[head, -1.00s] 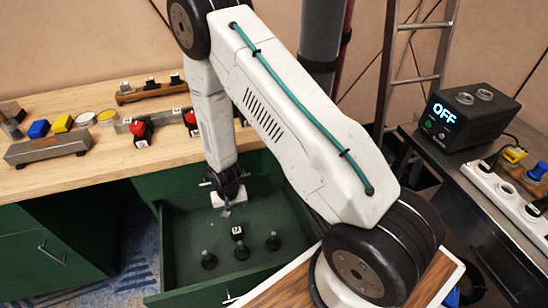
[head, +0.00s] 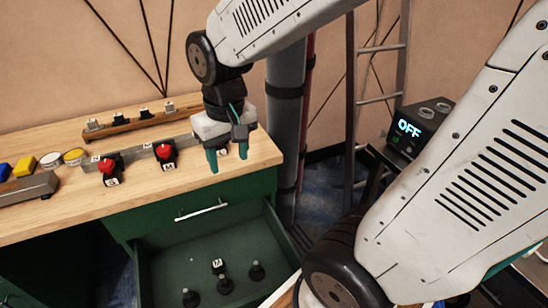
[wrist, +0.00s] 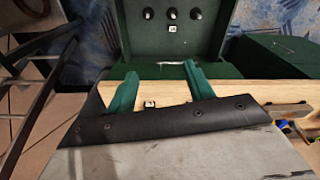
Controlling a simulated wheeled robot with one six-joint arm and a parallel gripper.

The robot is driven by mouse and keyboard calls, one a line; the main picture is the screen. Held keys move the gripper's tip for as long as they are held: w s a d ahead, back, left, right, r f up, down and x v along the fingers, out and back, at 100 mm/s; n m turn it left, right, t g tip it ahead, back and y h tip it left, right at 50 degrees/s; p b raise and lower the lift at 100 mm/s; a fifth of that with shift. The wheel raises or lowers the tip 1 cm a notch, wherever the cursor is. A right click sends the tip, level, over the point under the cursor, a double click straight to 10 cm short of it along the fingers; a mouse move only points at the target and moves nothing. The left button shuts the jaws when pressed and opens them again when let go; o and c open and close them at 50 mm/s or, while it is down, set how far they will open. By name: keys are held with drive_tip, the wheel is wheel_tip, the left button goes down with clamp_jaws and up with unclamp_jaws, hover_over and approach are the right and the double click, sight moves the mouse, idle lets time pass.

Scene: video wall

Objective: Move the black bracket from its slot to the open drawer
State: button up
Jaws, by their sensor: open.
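The green drawer (head: 172,285) is pulled open below the bench; it also shows in the wrist view (wrist: 217,42). My gripper (head: 228,162) is open and empty, its green fingers pointing down by the bench's right end. A small dark piece with a white label (head: 223,151) shows behind the fingers; in the wrist view a labelled dark piece (wrist: 150,104) appears between the finger bases. I cannot tell whether it is the black bracket. A black labelled piece (head: 218,266) and three black upright knobs (head: 225,286) are in the drawer.
A wooden rack (head: 140,124) with several small black pieces stands at the back of the bench. Two red-topped pieces (head: 110,168) (head: 165,153) stand in front. Yellow and blue blocks (head: 24,166) sit left.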

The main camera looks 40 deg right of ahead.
drive_tip(key=s+d+r+n, duration=0.1)
drive_tip(key=s+r, duration=0.4)
drive_tip(key=s, duration=0.7)
drive_tip(key=shift+s+r, duration=0.25)
drive_tip(key=shift+r, duration=0.1)
